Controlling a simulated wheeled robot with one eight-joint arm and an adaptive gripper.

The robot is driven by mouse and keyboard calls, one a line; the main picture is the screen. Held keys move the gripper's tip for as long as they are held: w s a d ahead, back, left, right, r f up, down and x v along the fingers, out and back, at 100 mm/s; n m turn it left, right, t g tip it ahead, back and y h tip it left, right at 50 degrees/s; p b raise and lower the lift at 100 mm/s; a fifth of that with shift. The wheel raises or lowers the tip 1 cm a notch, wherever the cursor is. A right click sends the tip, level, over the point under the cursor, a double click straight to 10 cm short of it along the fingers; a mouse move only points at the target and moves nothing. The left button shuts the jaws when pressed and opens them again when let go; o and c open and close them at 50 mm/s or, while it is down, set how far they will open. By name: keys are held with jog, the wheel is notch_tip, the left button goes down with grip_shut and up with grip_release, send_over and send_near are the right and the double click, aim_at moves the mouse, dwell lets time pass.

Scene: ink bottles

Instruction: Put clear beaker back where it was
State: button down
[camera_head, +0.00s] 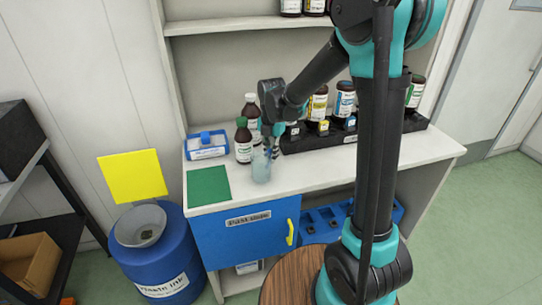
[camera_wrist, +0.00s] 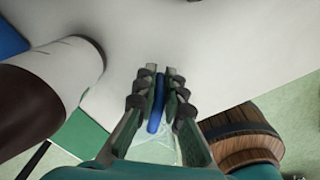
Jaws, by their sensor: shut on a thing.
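The clear beaker (camera_head: 261,170) is at the front of the white counter, right of the green mat (camera_head: 208,186). My gripper (camera_head: 272,143) reaches down to it from above. In the wrist view my gripper (camera_wrist: 156,95) is shut, with a narrow blue part (camera_wrist: 156,110) between its fingers; this seems to belong to the beaker. The transparent beaker wall (camera_wrist: 155,150) shows faintly below the fingers. Whether the beaker's base touches the counter cannot be told.
Brown bottles with a green cap (camera_head: 243,143) and a white cap (camera_head: 251,113) stand close left. A black rack (camera_head: 300,146) with ink bottles lies right. A blue-handled item (camera_head: 207,146) sits back left. A blue waste drum (camera_head: 160,262) stands on the floor.

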jog(key=shift+f, duration=0.15)
jog(key=c, duration=1.6)
grip_release()
notch_tip(320, 180, up, 12)
jog(key=shift+f, duration=0.1)
jog(key=shift+s+d+f+m+t, duration=0.75)
jog(key=shift+s+d+f+m, duration=2)
jog(key=shift+m, duration=2.3)
jog(key=shift+s+d+f+m+t, duration=0.7)
jog(key=shift+s+d+f+m, duration=1.3)
jog(key=shift+s+d+m, duration=2.3)
jog(key=shift+s+d+f+m+t, duration=0.75)
jog(key=shift+s+d+f+m, duration=1.6)
jog(key=shift+m, duration=3.5)
